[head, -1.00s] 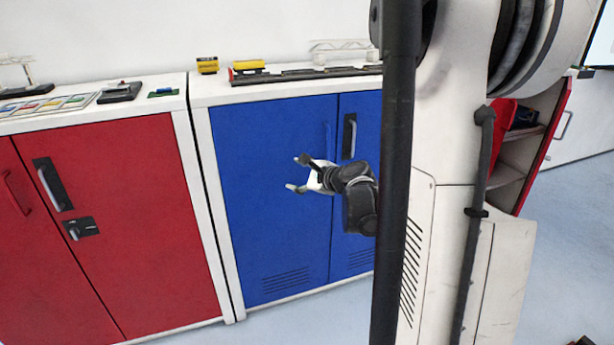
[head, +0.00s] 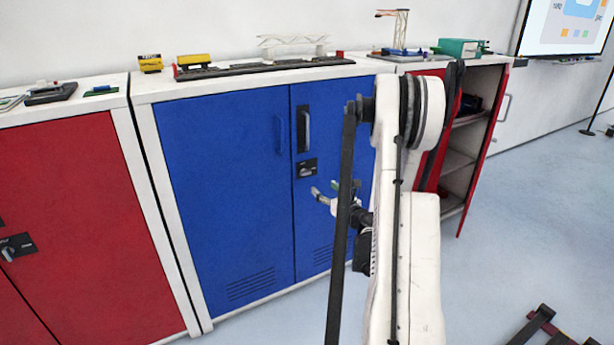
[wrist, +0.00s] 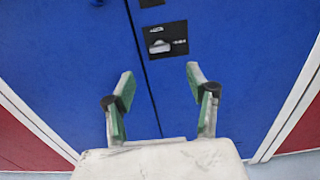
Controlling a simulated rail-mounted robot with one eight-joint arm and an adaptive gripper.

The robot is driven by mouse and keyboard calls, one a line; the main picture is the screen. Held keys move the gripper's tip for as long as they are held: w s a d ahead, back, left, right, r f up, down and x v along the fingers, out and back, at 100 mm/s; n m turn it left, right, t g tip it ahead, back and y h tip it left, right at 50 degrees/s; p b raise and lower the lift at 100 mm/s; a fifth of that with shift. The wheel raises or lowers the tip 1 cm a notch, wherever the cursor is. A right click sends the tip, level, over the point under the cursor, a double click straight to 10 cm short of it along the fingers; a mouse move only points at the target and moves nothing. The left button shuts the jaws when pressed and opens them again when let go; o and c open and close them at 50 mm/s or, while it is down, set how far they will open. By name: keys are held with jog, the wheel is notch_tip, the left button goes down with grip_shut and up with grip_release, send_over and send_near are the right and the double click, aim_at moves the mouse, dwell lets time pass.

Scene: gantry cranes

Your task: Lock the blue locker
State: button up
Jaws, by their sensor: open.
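The blue locker (head: 225,190) stands in the middle of the head view with both doors closed. Its lock (head: 306,168) is a small black plate with a silver turn-handle, on the right door just below the black vertical handle (head: 304,128). In the wrist view the lock (wrist: 166,41) is ahead of my gripper, near the top, and its silver handle lies about level. My gripper (head: 326,192) is open and empty, below and slightly right of the lock in the head view. In the wrist view its two green-padded fingers (wrist: 160,85) are spread apart, not touching the lock.
A red locker (head: 75,225) stands to the left. Another red locker (head: 465,165) on the right has its door open, showing shelves. Model cranes and a yellow block (head: 193,61) stand on the locker tops.

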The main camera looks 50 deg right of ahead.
aim_at(307, 173)
jog(key=b+x, duration=0.3)
jog(key=x, duration=1)
jog(key=c, duration=1.1)
